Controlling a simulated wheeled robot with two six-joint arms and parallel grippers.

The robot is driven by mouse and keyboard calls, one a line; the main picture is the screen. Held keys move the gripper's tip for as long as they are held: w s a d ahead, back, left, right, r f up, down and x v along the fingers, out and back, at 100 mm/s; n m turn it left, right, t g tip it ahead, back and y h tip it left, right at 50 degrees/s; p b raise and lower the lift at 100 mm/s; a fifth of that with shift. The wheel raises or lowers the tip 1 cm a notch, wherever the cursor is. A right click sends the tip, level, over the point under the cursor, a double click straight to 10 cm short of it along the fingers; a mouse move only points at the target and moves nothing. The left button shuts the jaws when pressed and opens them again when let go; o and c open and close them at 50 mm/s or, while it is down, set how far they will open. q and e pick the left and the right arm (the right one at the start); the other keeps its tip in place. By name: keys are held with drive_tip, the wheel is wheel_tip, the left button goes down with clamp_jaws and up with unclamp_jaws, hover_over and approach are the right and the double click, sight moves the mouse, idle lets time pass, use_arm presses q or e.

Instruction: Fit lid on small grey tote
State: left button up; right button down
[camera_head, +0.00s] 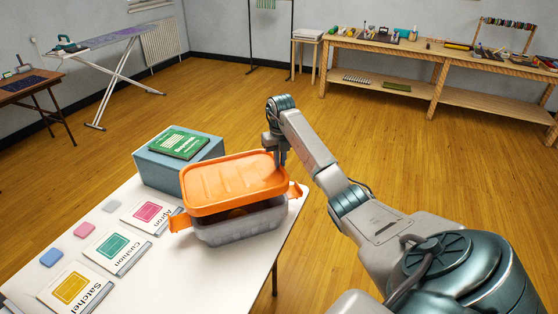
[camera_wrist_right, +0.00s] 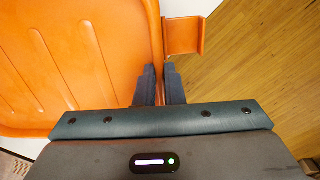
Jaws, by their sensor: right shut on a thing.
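The small grey tote (camera_head: 240,229) stands near the right edge of the white table, with orange clips at its left and right ends. The orange lid (camera_head: 234,182) is over the tote, raised at the front, where a dark gap shows between lid and rim. Something brownish inside shows through this gap. My right gripper (camera_head: 279,155) is shut on the lid's edge at the far right side. In the right wrist view the fingers (camera_wrist_right: 160,80) pinch the rim of the lid (camera_wrist_right: 75,60), beside an orange clip (camera_wrist_right: 184,36). My left gripper is not in view.
A blue-grey box (camera_head: 160,174) with a green book (camera_head: 180,143) on it stands close behind and left of the tote. Pattern cards, such as Cushion (camera_head: 115,247), and small coloured pieces lie on the white table (camera_head: 175,285). Open wooden floor lies to the right.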

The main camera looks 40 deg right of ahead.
sight(281, 171)
drive_tip(key=shift+r, duration=0.1)
drive_tip(key=shift+s+f+b, duration=0.3)
drive_tip(key=shift+s+b, duration=0.15)
drive_tip(key=shift+b, duration=0.1)
drive_tip(key=shift+f, duration=0.35)
wheel_tip(281, 171, down, 4)
drive_tip(key=b, duration=0.2)
drive_tip(key=shift+w+r+b, duration=0.15)
drive_tip(key=shift+r+b, duration=0.05)
drive_tip(key=shift+b, duration=0.1)
drive_tip(key=shift+f, duration=0.1)
use_arm(q)
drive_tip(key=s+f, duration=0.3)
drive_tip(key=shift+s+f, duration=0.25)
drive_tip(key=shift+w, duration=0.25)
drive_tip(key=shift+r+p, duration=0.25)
drive_tip(key=shift+p, duration=0.1)
